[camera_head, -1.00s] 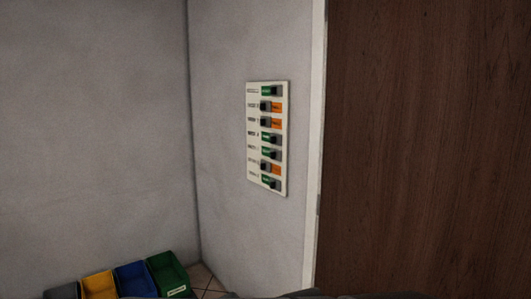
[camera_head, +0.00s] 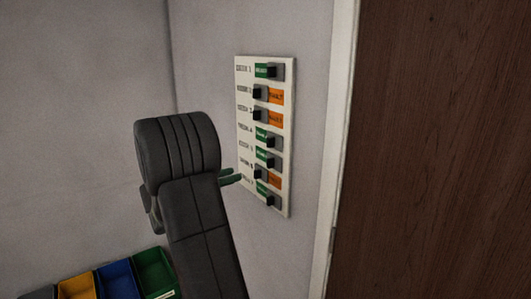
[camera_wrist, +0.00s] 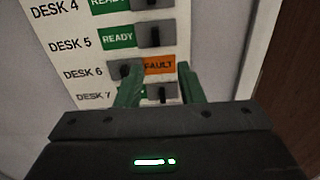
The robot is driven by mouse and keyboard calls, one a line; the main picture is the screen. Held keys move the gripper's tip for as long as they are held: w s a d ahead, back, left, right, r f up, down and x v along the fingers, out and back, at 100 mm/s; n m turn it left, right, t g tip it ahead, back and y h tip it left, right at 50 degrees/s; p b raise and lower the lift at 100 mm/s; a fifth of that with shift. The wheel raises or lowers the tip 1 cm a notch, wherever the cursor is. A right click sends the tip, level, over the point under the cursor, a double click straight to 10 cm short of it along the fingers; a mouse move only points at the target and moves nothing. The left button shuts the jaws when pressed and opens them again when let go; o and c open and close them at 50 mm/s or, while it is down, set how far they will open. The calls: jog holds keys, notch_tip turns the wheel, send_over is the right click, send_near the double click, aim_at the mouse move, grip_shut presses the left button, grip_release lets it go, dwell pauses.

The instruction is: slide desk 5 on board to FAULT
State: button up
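The white board (camera_head: 242,66) hangs on the wall left of the door. In the wrist view its desk 5 row has a green READY field (camera_wrist: 118,36), with the dark slider knob (camera_wrist: 150,35) at the right of it. The desk 5 knob also shows in the head view (camera_head: 269,162). My gripper (camera_wrist: 157,72) is open and empty, its two green fingers apart in front of the desk 6 and desk 7 rows, below the desk 5 knob in the picture. In the head view the fingers are at the board's lower left edge; whether they touch it I cannot tell.
Desk 6 shows orange FAULT (camera_wrist: 159,64), with its knob (camera_wrist: 124,70) at the left, close to my left finger. The desk 7 knob (camera_wrist: 160,92) shows between my fingers. A brown door (camera_head: 440,150) stands at right. Coloured bins (camera_head: 120,278) sit at lower left.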

aim_at(271, 163)
jog(key=p+x, duration=0.3)
jog(key=x, duration=1)
jog(key=shift+w+r+p, duration=0.3)
jog(key=shift+w+p, duration=0.1)
jog(key=shift+w, duration=0.1)
jog(key=shift+a, duration=0.1)
grip_shut()
